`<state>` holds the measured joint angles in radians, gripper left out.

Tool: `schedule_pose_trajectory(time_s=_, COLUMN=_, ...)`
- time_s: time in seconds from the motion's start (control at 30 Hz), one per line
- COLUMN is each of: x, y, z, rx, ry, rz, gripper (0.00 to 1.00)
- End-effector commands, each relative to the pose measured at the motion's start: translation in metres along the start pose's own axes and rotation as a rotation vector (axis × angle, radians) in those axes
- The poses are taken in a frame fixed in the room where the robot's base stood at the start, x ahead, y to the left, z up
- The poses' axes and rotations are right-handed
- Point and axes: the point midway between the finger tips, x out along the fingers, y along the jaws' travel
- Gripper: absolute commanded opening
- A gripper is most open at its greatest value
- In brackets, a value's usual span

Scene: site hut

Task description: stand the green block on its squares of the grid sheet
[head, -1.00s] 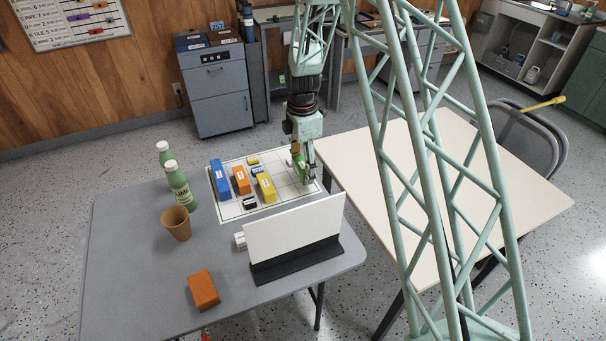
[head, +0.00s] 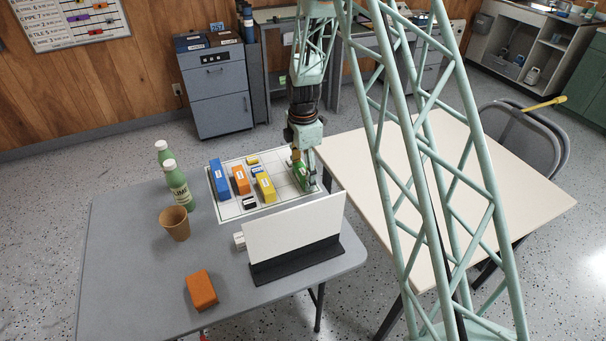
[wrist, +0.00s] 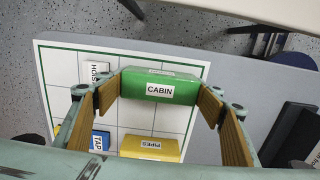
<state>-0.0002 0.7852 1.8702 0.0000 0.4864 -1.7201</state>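The green block (head: 298,171), labelled CABIN, is upright at the right side of the white grid sheet (head: 283,190). In the wrist view the green block (wrist: 160,86) lies between the two brown finger pads of my gripper (wrist: 160,98), which meet its two ends. My gripper (head: 305,174) is low over the sheet in the head view and hides part of the block. The block is on the sheet or just above it; I cannot tell which.
Blue (head: 219,180), orange (head: 240,180) and yellow (head: 265,188) blocks stand left of the green block. A white panel (head: 295,230) stands in front. Bottles (head: 178,187), a brown cup (head: 175,223) and an orange block (head: 201,290) occupy the left and front.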

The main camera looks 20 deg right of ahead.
Motion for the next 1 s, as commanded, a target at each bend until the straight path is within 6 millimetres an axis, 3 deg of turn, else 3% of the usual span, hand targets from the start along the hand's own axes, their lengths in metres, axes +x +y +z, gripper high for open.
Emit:
schedule_pose_trajectory(time_s=0.17, x=0.0, y=0.0, z=0.0, rx=0.0, ry=0.0, rz=0.0, gripper=0.76)
schedule_pose_trajectory(time_s=0.63, x=-0.004, y=0.0, z=0.0, rx=0.0, ry=0.0, rz=0.001, gripper=0.76)
schedule_pose_trajectory(time_s=1.0, x=-0.042, y=0.001, z=0.0, rx=0.0, ry=0.0, rz=0.003, gripper=0.76)
